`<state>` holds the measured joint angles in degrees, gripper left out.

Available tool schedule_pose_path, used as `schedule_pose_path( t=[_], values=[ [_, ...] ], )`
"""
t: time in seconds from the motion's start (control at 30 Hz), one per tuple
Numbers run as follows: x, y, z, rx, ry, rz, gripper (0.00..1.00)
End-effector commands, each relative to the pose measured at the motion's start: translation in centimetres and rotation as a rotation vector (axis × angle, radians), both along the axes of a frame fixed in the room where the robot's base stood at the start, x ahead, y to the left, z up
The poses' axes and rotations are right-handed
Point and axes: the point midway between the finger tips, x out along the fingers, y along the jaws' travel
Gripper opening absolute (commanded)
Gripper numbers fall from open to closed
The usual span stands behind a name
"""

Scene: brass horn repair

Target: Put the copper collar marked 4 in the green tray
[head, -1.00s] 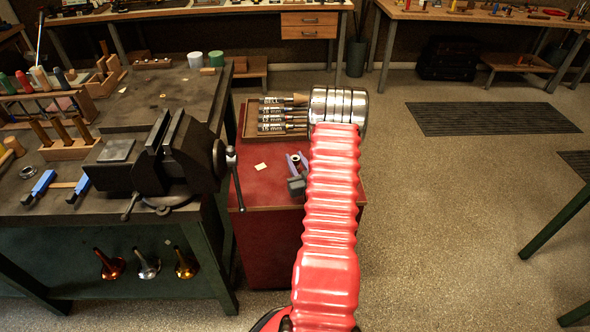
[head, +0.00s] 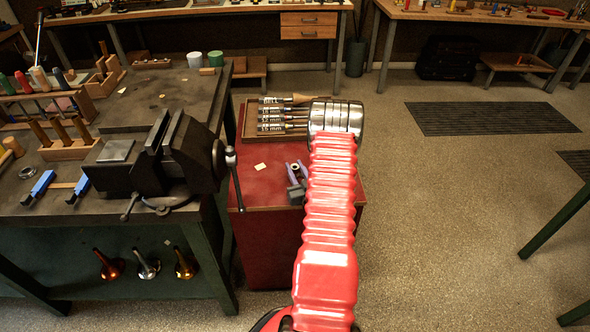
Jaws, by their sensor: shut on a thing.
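My gripper (head: 297,168) shows only in part, left of my red arm and over the red cabinet top. Two pale, bluish fingers stick out there beside a dark grey block. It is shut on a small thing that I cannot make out. The arm hides part of the gripper. I cannot make out a copper collar marked 4, and no number 4 is readable. I see no tray that is clearly green.
The red cabinet (head: 262,190) carries a wooden tray (head: 243,128) of labelled tools and a small pale card (head: 260,166). A dark vise (head: 165,160) on the workbench (head: 125,103) stands to the left. Open floor (head: 450,220) lies to the right.

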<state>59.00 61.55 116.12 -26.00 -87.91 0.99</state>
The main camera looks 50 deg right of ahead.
Motion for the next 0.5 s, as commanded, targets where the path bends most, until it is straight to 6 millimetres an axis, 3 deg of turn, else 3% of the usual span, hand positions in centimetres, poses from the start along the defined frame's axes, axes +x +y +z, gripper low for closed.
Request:
schedule_pose_path(
  t=[0.13,0.17,0.4,0.5],
  values=[
    [0.02,0.0,-0.17,-0.001,-0.001,0.0,0.0],
    [0.01,0.0,-0.18,0.0,0.0,0.0,0.27],
    [0.02,0.02,-0.16,0.0,0.0,0.0,0.44],
    [0.02,0.02,-0.17,0.0,0.0,0.0,0.45]
  ],
)
